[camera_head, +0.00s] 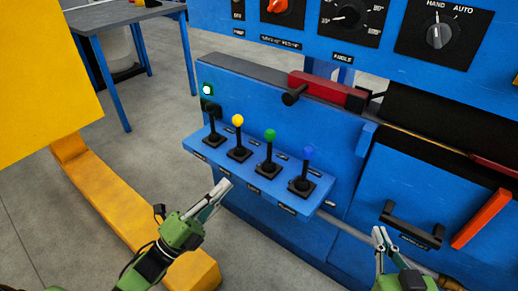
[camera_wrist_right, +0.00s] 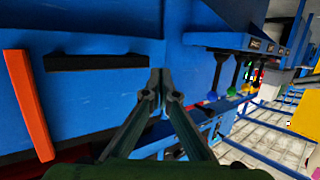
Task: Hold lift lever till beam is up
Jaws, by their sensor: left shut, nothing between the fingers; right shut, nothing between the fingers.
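A blue shelf (camera_head: 228,165) on the machine carries a row of levers: a black one (camera_head: 211,116), a yellow-knobbed one (camera_head: 238,121), a green-knobbed one (camera_head: 270,136) and a blue-knobbed one (camera_head: 307,153). All stand about upright. Their labels are too small to read, so I cannot tell which is the lift lever. My left gripper (camera_head: 222,187) is shut and empty, by the shelf's front edge below the yellow and green levers, gripping none of them. My right gripper (camera_head: 380,233) is shut and empty near the blue front panel; its fingers show in the right wrist view (camera_wrist_right: 160,92). I cannot identify the beam.
A control panel with knobs (camera_head: 440,36) hangs above. A black handle (camera_head: 411,226) and an orange bar (camera_head: 481,218) are on the right panel. A yellow frame (camera_head: 90,185) stands at left over grey floor.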

